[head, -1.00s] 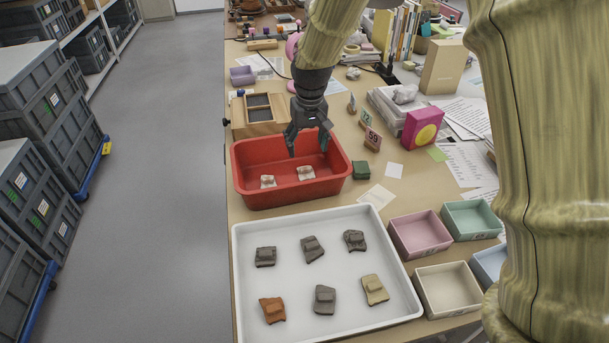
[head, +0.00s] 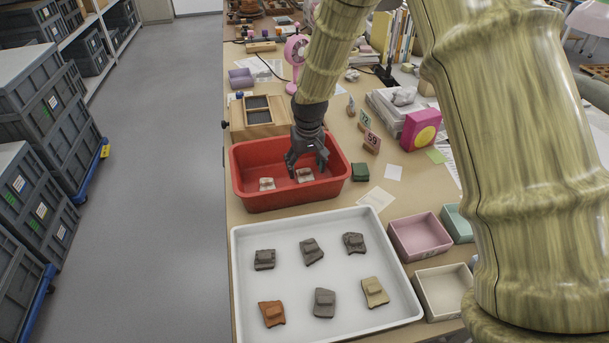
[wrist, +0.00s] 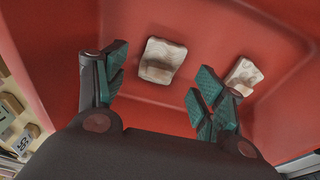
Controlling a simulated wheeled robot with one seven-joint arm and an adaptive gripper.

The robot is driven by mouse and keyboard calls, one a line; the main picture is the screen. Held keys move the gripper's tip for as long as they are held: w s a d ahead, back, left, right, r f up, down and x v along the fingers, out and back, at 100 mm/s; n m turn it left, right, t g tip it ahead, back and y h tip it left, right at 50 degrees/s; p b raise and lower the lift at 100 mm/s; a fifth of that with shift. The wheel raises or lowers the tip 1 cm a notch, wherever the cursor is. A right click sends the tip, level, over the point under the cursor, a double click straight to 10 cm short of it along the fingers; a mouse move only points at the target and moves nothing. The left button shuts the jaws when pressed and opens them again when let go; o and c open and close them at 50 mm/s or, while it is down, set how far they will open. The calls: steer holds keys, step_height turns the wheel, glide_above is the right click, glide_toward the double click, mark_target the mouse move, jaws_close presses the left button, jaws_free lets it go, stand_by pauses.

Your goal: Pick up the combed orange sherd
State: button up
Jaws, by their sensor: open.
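The orange sherd (head: 271,314) lies at the front left of the white tray (head: 240,262) in the head view; its combing is too small to make out. My gripper (head: 307,172) is open and empty over the red bin (head: 262,202), behind the tray and well apart from the orange sherd. In the wrist view my gripper (wrist: 160,92) has its fingers spread above the bin floor. Two pale sherds lie in the bin: one (wrist: 162,62) between the fingers' lines, the other (wrist: 243,76) by the right finger. The orange sherd is out of the wrist view.
Several grey sherds and a tan sherd (head: 375,292) share the white tray. A pink box (head: 420,237) and a cream box (head: 445,292) stand to its right. A dark green block (head: 361,172) sits beside the bin. Number cards stand behind it. Bare floor lies left of the table.

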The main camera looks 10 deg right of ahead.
steer(key=shift+w+f, duration=0.15)
steer(key=shift+f, duration=0.9)
steer(key=shift+c, duration=0.2)
steer(key=c, duration=1.1)
steer(key=shift+r, duration=0.1)
